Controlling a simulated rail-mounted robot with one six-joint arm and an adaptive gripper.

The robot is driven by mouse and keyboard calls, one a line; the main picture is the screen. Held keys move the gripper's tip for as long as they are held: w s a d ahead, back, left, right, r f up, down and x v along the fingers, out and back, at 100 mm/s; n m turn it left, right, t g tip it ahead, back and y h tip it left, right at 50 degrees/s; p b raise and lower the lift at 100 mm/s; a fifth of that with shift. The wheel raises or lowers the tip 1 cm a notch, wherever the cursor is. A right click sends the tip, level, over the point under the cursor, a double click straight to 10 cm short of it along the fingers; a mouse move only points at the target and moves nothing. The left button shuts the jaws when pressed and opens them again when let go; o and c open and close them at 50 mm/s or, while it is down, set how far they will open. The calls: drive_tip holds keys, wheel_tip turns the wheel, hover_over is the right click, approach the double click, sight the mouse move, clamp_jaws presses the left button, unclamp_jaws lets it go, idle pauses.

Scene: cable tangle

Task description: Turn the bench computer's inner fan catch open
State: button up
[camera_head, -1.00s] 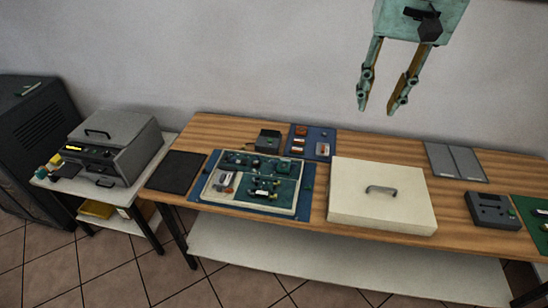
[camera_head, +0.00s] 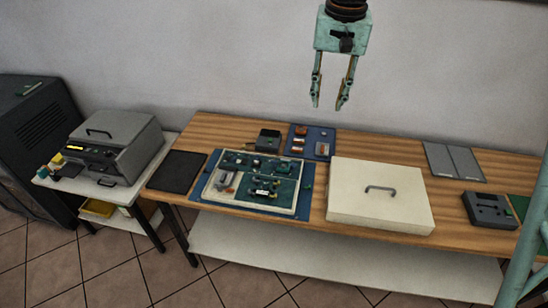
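The opened bench computer appears to be the pale tray (camera_head: 215,193) with green boards inside, lying on a blue mat (camera_head: 307,181) on the wooden bench. Its parts are small here, and I cannot pick out the inner fan catch. A cream panel with a grey handle (camera_head: 350,211) lies flat to its right. My gripper (camera_head: 328,107) hangs high above the back of the bench, fingers pointing down. Its two fingers are apart with nothing between them.
A small blue mat (camera_head: 325,134) with several parts and a dark box (camera_head: 268,140) lie behind the tray. A black pad (camera_head: 178,170) lies left, grey plates (camera_head: 455,160) and a dark device (camera_head: 488,208) right. A grey machine (camera_head: 120,145) stands on a side table.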

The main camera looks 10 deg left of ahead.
drive_tip(key=w+a+f+p, duration=0.1)
drive_tip(key=w+a+f, duration=0.7)
drive_tip(key=a+f, duration=0.3)
drive_tip(key=g+p, duration=0.1)
drive_tip(key=p, duration=0.1)
hover_over(274, 164)
wheel_tip(274, 164, down, 13)
drive_tip(key=shift+w+r, duration=0.15)
drive_tip(key=shift+w, duration=0.1)
drive_tip(key=shift+f, duration=6.9)
drive_tip(key=c, duration=0.8)
